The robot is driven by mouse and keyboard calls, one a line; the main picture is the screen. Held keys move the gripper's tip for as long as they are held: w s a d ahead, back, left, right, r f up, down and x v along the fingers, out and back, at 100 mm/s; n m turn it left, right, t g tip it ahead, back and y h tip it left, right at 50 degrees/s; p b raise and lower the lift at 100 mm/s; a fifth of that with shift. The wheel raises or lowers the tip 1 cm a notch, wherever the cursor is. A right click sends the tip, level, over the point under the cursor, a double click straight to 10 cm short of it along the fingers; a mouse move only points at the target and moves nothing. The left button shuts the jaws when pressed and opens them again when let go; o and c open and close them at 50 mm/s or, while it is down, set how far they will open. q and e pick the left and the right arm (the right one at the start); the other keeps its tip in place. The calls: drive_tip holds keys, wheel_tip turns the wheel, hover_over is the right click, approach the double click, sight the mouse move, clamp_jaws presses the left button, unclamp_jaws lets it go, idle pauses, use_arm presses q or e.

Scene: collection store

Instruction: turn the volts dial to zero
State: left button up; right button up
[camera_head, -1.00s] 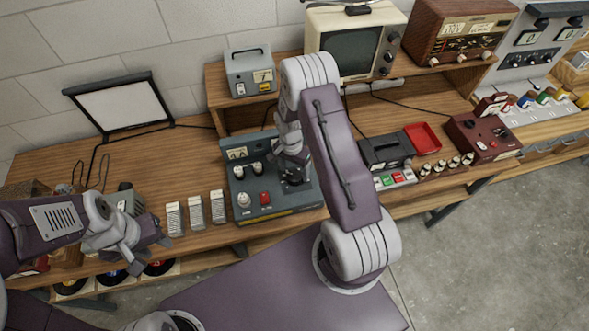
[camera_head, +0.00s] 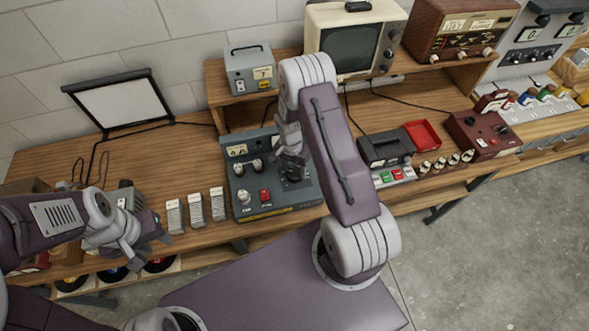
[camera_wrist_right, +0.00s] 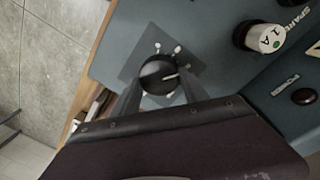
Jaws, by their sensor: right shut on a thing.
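A blue-grey bench unit (camera_head: 290,205) with several knobs stands on the wooden bench in the head view. My right gripper (camera_head: 292,172) reaches down to the dark plate at its right end. In the right wrist view the gripper (camera_wrist_right: 158,88) is shut on a round black dial (camera_wrist_right: 157,74), one finger on each side. The dial's white pointer line points right and slightly up in that picture. White marks ring it on a dark square plate; its label is not visible. My left gripper (camera_head: 148,250) is open and empty at the bench's front left.
A cream-capped knob (camera_wrist_right: 265,37) and a dark round button (camera_wrist_right: 303,96) sit on the unit, right of the dial in the wrist view. Several grey-white blocks (camera_head: 196,210) stand left of the unit. A black-topped box (camera_head: 385,149) and a red tray (camera_head: 422,137) are to its right.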

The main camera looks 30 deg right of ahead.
drive_tip(key=n+b, duration=0.1)
drive_tip(key=n, duration=0.3)
drive_tip(key=shift+a, duration=0.1)
drive_tip(key=n+b, duration=0.1)
drive_tip(key=n, duration=0.2)
drive_tip(key=shift+n, duration=0.4)
drive_tip(key=n, duration=0.3)
drive_tip(key=shift+a+t, duration=0.1)
drive_tip(key=shift+t, duration=0.2)
drive_tip(key=shift+n+p, duration=0.3)
drive_tip(key=shift+n, duration=1.7)
drive_tip(key=o, duration=1.3)
drive_tip(key=shift+o, duration=0.3)
drive_tip(key=shift+s, duration=0.1)
